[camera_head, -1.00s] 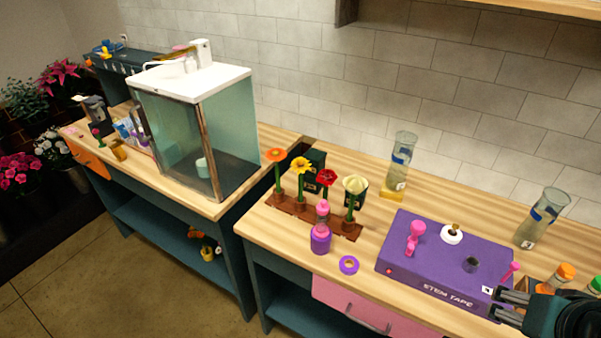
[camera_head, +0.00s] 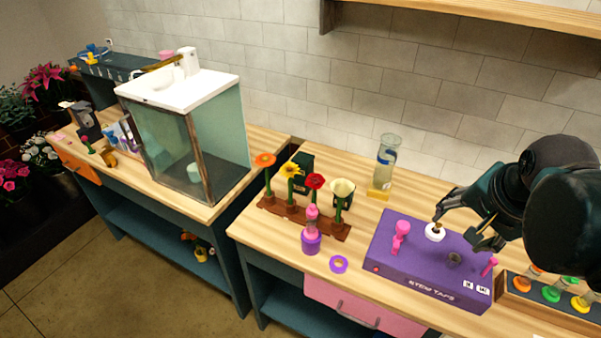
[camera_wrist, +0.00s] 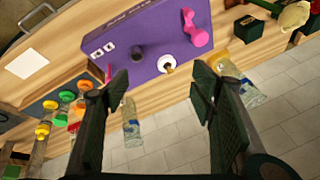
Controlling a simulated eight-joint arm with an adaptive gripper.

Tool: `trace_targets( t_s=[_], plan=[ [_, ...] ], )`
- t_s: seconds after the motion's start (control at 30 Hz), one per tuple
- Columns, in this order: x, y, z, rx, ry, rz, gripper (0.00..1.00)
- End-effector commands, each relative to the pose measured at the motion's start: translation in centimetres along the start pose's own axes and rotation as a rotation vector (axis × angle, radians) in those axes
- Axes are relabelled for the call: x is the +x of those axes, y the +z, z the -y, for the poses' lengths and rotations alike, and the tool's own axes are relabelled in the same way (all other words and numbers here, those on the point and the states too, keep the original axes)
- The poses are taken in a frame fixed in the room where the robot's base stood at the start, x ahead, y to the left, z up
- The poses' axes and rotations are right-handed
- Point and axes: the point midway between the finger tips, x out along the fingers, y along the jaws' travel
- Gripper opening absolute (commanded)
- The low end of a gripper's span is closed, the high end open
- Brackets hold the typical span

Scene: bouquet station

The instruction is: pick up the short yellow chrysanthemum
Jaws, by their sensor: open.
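A yellow flower (camera_head: 291,170) stands upright on a green stem in the brown rack (camera_head: 272,207), between an orange flower (camera_head: 265,160) and a red flower (camera_head: 315,181). A cream flower (camera_head: 343,187) stands at the rack's right end; a pale flower (camera_wrist: 293,14) shows at the top right of the wrist view. My gripper (camera_head: 457,232) is open and empty above the purple stem tape box (camera_head: 405,268), well right of the rack. In the wrist view my gripper (camera_wrist: 160,80) has its fingers wide apart with the box beyond them. The yellow flower is not visible there.
The box carries a pink lever (camera_head: 401,232) and a white disc (camera_head: 435,232). A glass vase (camera_head: 386,155) stands behind it. A pink and purple bottle (camera_head: 311,240) and a purple ring (camera_head: 339,264) stand in front of the rack. Several colored-capped tubes (camera_head: 552,292) sit at right.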

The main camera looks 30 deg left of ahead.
Motion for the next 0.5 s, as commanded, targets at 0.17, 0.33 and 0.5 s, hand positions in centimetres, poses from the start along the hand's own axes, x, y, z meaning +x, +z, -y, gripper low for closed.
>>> trace_targets(
  t_s=[0.17,0.33,0.5],
  plan=[
    [-0.1,-0.7,4.3,0.096,0.011,0.043,0.56],
    [0.1,-1.0,8.1,0.192,0.029,0.079,0.56],
    [0.5,-0.9,12.0,0.286,0.053,0.113,0.56]
  ],
)
